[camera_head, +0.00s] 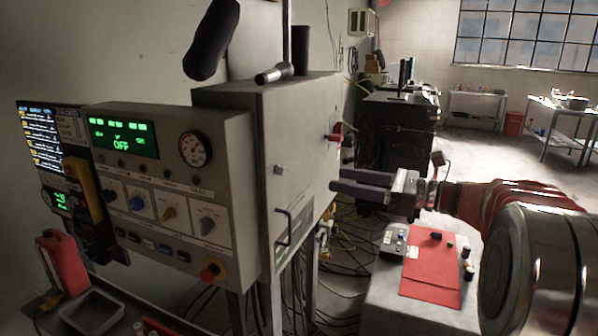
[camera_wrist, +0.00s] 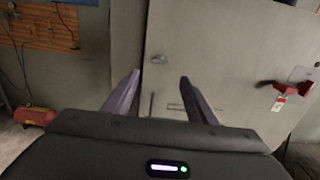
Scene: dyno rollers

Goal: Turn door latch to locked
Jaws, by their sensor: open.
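The grey cabinet door (camera_head: 308,150) fills the middle of the head view and much of the wrist view (camera_wrist: 225,60). A small grey knob, which looks like the door latch (camera_head: 279,170), sits near the door's left edge. It also shows in the wrist view (camera_wrist: 158,59), just beyond and between my fingertips; its exact turn is too small to read. My gripper (camera_head: 338,181) is open and empty, its two purple-grey fingers pointing at the door. It also shows in the wrist view (camera_wrist: 160,76). The fingers appear apart from the knob.
A red handle (camera_head: 335,134) with a tag sticks out at the door's right side. A bar handle (camera_head: 285,228) juts out low on the cabinet. A control panel (camera_head: 160,190) stands left. A bench with a red mat (camera_head: 432,265) lies below my arm. Cables hang below the cabinet.

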